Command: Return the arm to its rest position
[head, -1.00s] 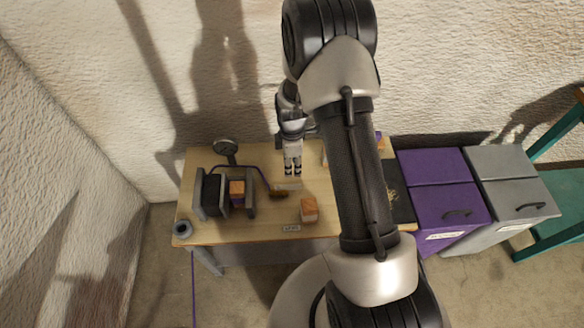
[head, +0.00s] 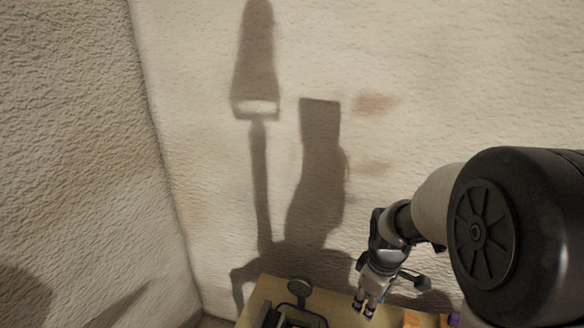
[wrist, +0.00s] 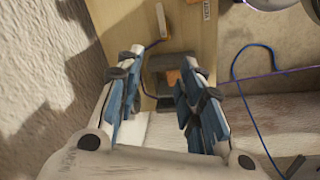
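My gripper (head: 364,305) hangs over the wooden table at the bottom of the head view, pointing down. In the wrist view its two blue-padded fingers stand apart with a clear gap between them, and the gripper (wrist: 158,64) is open and empty. My arm reaches in from the right of the head view. The fingertips look clear of the table, though the exact height is hard to tell.
The table (head: 256,298) is mostly cut off in the head view. A rough pale wall (head: 330,60) rises behind it. In the wrist view, a blue cable (wrist: 240,88) hangs beyond the table edge.

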